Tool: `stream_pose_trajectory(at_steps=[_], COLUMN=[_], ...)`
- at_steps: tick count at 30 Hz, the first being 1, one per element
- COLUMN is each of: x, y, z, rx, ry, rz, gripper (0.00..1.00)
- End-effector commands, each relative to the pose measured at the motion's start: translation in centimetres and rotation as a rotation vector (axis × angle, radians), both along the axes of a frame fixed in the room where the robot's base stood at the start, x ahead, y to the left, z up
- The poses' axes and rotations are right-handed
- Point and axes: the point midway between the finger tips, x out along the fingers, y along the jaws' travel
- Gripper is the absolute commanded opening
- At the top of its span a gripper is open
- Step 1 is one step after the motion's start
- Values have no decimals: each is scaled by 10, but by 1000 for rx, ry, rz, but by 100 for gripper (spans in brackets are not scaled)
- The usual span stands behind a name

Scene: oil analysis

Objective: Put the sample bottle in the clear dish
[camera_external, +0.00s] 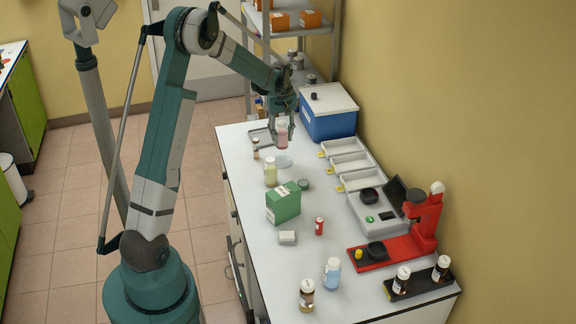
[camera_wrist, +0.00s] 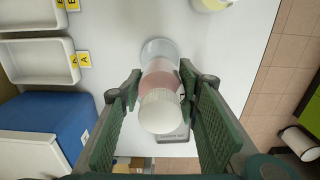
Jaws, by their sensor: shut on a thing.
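The sample bottle, with a white cap and pink contents, is held upright or nearly so in my gripper (camera_external: 281,122). The bottle (camera_external: 282,137) hangs at the far part of the white bench. In the wrist view my gripper's fingers (camera_wrist: 160,86) close on both sides of the bottle (camera_wrist: 160,110), whose cap faces the camera. The clear dish (camera_external: 283,161) lies flat on the bench, a little nearer the external camera than the bottle. In the wrist view the clear dish (camera_wrist: 158,46) shows just beyond the bottle, which hides part of it. I cannot tell the height gap.
White trays (camera_external: 349,162) and a blue box (camera_external: 329,120) lie to the right. A green box (camera_external: 284,203) stands nearer the external camera. A flat grey tray (camera_external: 259,138) lies beside the gripper.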

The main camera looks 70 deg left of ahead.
Motion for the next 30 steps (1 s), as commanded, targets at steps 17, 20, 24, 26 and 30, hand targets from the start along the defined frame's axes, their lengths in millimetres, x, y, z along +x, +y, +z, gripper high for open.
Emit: stream_pose_trajectory(at_steps=[17, 20, 24, 26, 30], x=[0, 0, 0, 0, 0], y=[0, 0, 0, 0, 0], z=[-40, -40, -47, -52, -67], rx=[0, 0, 0, 0, 0], ry=[0, 0, 0, 0, 0], rz=[0, 0, 0, 0, 0], gripper=[18, 18, 18, 18, 18])
